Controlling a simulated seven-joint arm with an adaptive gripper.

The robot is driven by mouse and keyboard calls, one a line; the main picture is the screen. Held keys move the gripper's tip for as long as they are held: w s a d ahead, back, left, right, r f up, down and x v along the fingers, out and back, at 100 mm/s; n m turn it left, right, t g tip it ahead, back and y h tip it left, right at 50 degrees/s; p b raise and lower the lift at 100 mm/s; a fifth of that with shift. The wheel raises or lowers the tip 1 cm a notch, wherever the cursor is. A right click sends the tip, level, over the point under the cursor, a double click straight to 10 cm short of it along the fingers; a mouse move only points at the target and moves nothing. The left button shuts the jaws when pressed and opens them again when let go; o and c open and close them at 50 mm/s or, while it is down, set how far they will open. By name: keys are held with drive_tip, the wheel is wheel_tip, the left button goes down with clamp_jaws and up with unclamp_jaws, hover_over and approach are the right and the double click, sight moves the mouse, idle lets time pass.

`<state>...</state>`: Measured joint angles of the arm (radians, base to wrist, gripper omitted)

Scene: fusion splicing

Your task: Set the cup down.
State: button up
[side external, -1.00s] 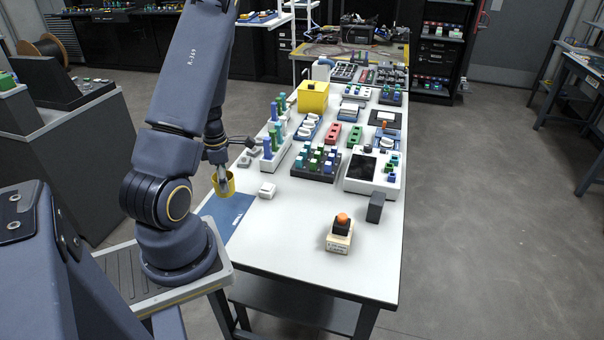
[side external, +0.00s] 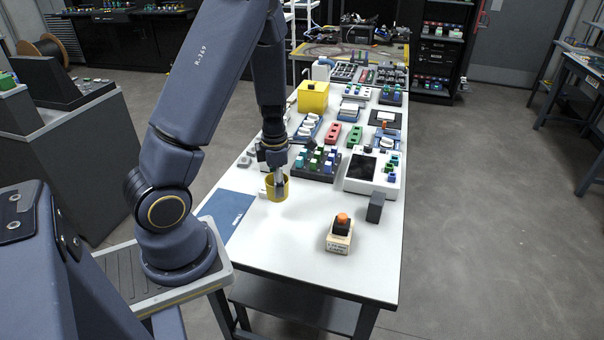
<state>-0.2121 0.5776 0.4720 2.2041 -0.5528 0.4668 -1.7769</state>
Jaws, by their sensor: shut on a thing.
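A yellow cup (side external: 271,189) is in the side external view, left of the middle of the white table. My gripper (side external: 279,183) points down at it and is shut on it, with a finger showing inside the cup's mouth. The cup looks upright. I cannot tell whether its base touches the table or hangs a little above it. The cup hides part of a small white block (side external: 263,192) behind its left side.
A blue mat (side external: 228,217) lies at the table's left edge. A beige block with an orange button (side external: 341,236) and a dark grey block (side external: 376,207) stand to the right. Racks of coloured parts (side external: 318,163) stand behind the cup. The white table (side external: 285,245) is bare in front.

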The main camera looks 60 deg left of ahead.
drive_tip(key=shift+m, duration=0.9)
drive_tip(key=d+f, duration=0.1)
drive_tip(key=f, duration=0.1)
drive_tip(key=w+d+f, duration=0.1)
drive_tip(key=d+f, duration=0.1)
drive_tip(key=f, duration=0.1)
drive_tip(key=w+d+f, duration=0.1)
drive_tip(key=f, duration=0.2)
drive_tip(key=shift+w+d, duration=0.2)
drive_tip(key=shift+d, duration=0.05)
drive_tip(key=shift+f, duration=0.1)
drive_tip(key=o, duration=1.3)
drive_tip(key=shift+f, duration=0.1)
drive_tip(key=shift+c, duration=0.2)
